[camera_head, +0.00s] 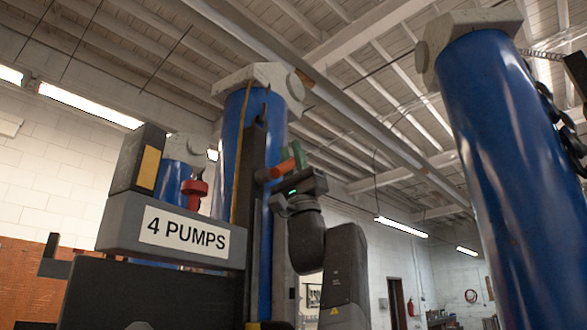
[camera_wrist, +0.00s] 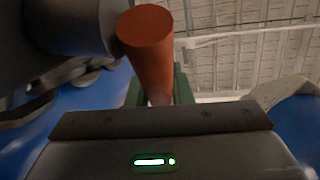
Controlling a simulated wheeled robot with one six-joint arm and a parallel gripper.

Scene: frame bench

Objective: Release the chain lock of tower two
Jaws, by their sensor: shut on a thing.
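In the wrist view the handle (camera_wrist: 150,55) stands end-on just beyond the dark bar of my gripper (camera_wrist: 160,120). No tower number is readable, and the chain by the handle is not clear.
Open room lies between the towers.

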